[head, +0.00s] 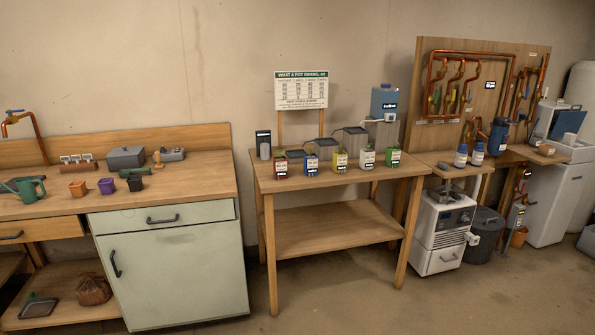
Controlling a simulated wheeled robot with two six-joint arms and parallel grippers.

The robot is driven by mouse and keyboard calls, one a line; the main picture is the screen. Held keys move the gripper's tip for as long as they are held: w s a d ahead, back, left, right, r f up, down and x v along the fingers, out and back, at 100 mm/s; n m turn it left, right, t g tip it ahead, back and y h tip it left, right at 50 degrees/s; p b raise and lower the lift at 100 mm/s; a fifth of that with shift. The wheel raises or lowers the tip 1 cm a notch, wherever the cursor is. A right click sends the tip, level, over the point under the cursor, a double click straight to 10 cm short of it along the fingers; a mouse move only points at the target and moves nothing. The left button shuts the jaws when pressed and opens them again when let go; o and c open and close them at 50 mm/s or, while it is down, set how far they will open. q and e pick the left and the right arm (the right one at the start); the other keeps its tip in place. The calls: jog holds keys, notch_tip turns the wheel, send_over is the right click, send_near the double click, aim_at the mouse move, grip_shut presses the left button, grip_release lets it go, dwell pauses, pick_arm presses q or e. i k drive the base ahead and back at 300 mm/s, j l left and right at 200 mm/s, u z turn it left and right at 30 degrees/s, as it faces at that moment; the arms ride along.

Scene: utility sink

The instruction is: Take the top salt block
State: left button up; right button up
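No stack of salt blocks can be made out for certain in the head view. A grey object (587,241) on the floor is cut off by the right edge, and I cannot tell what it is. A white cabinet (550,205) with a blue panel (568,122) on top stands at the far right; its inside is not visible. Neither of my grippers is in view.
A wooden table (330,235) with several small coloured containers stands mid-view. A sage-green cabinet (170,265) and bench are left of it. A white machine (440,230) and a dark bin (485,237) stand right of it. The front floor is clear.

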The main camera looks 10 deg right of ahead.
aim_at(569, 139)
jog(key=i+z, duration=0.3)
jog(key=i, duration=0.2)
jog(key=i+z, duration=0.25)
jog(key=i, duration=0.2)
jog(key=i+j+z, duration=0.15)
jog(key=i+z, duration=0.15)
jog(key=i, duration=0.2)
jog(key=i+j+z, duration=0.25)
jog(key=i, duration=0.2)
jog(key=i+l+z, duration=0.3)
jog(key=i+z, duration=0.15)
jog(key=i+l+z, duration=0.15)
jog(key=i+z, duration=0.7)
jog(key=i, duration=0.15)
jog(key=i+j+z, duration=0.25)
jog(key=i+z, duration=0.4)
jog(key=i, duration=0.85)
jog(key=i+j+z, duration=0.15)
jog(key=i, duration=0.9)
